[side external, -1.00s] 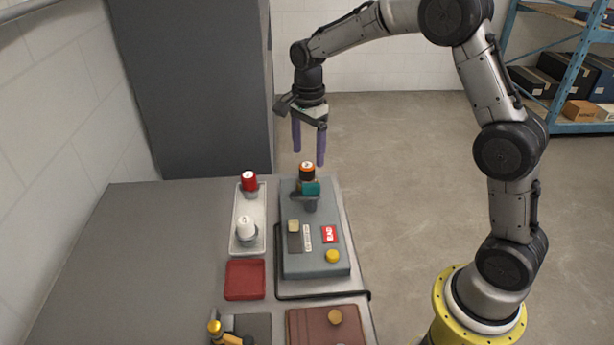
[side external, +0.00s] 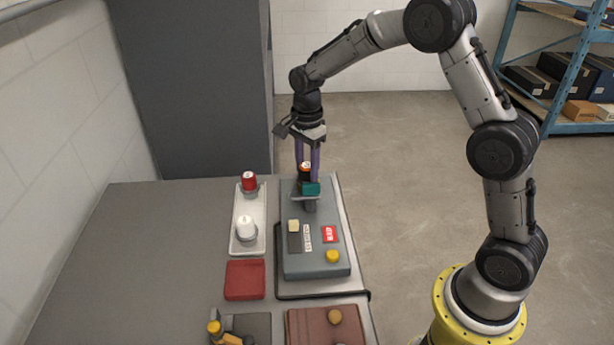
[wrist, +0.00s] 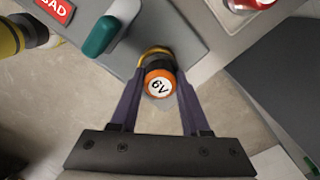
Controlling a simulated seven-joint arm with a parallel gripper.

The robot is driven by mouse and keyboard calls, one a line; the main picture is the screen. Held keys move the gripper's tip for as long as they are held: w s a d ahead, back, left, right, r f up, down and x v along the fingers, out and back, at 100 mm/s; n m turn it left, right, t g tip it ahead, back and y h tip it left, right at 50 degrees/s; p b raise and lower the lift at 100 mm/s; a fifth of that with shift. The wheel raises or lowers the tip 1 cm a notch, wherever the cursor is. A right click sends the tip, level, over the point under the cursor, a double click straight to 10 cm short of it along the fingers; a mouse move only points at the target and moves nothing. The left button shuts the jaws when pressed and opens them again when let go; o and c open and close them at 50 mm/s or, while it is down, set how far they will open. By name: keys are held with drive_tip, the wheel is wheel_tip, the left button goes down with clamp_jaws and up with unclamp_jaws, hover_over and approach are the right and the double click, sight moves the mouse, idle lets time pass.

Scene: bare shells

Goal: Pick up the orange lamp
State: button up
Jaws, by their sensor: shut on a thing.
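The orange lamp (wrist: 160,83) has an orange rim and a white top marked "6V" in the wrist view. In the side external view the lamp (side external: 305,167) sits at the far end of the grey test box, upright beside a teal part (side external: 311,189). My gripper (side external: 307,172) reaches down from above with its purple fingers on either side of the lamp. In the wrist view my gripper (wrist: 158,88) is shut on the lamp, which sits between the fingertips in front of a brass ring (wrist: 155,51). The lamp's lower body is partly hidden.
The grey box (side external: 315,265) carries a red label (side external: 329,234) and a yellow knob (side external: 333,256). A white tray (side external: 236,222) to its left holds a red lamp (side external: 249,181) and a white lamp (side external: 246,227). A red dish (side external: 245,280) lies nearer. The table's left side is clear.

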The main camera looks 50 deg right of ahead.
sight(306, 165)
clamp_jaws()
drive_tip(key=shift+r, duration=0.55)
wheel_tip(306, 165, up, 2)
drive_tip(key=shift+w+r, duration=0.1)
drive_tip(key=shift+r, duration=0.1)
drive_tip(key=s+a+r, duration=0.1)
drive_tip(key=s+r, duration=0.8)
drive_tip(key=s, duration=0.5)
drive_tip(key=shift+r, duration=0.25)
